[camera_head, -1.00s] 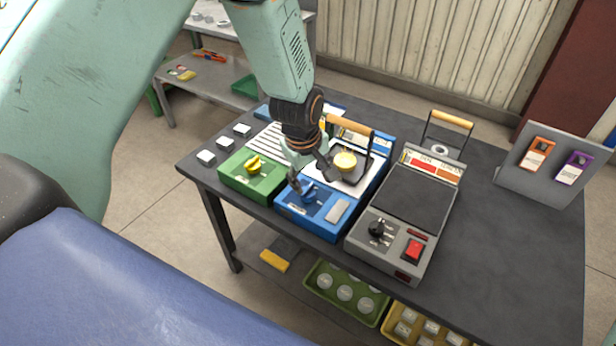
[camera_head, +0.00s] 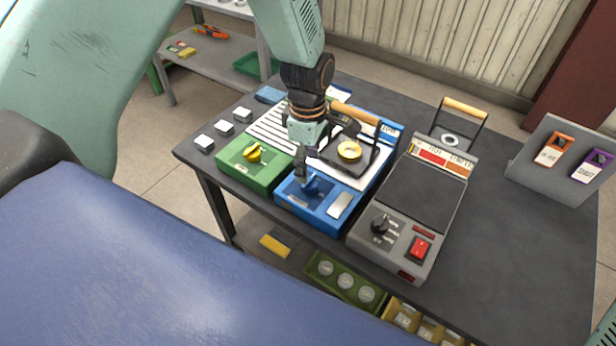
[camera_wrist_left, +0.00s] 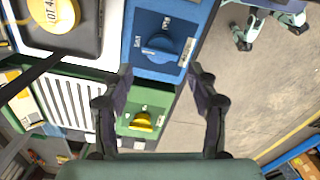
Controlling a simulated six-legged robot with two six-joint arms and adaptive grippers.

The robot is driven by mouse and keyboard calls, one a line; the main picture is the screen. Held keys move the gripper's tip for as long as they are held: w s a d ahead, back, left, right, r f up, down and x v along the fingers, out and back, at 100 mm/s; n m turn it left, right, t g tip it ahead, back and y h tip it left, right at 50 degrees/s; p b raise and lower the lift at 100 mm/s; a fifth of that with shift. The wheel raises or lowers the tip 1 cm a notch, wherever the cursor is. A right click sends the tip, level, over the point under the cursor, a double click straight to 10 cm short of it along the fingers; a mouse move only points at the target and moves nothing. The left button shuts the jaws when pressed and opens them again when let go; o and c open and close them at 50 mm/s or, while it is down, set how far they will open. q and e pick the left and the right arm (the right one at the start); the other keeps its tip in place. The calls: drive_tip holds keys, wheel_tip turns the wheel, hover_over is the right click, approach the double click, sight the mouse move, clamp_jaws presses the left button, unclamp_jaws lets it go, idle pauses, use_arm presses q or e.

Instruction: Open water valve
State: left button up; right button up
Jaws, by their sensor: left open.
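A blue valve knob (camera_head: 313,185) sits on a blue panel (camera_head: 312,213) at the front of the table, and it shows in the left wrist view (camera_wrist_left: 162,46). A yellow knob (camera_head: 254,153) sits on a green panel (camera_head: 235,175) to its left; it also shows in the left wrist view (camera_wrist_left: 142,121). My left gripper (camera_head: 302,170) is just above and behind the blue knob. Its jaws (camera_wrist_left: 160,74) are open and empty, with the blue knob ahead between the fingertips. I see no contact. My right gripper is not in view.
A grey unit (camera_head: 420,200) with a black knob and red switch stands right of the blue panel. A framed black stand with a round yellow piece (camera_head: 349,151) is close behind my gripper. The table's right side (camera_head: 520,250) is mostly clear.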

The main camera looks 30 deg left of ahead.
sight(309, 181)
use_arm(q)
wheel_tip(309, 181, down, 5)
drive_tip(key=shift+s+f+b, duration=0.1)
drive_tip(key=shift+b, duration=0.25)
drive_tip(key=shift+f, duration=0.5)
drive_tip(key=shift+d+r, duration=0.1)
drive_tip(key=c, duration=0.9)
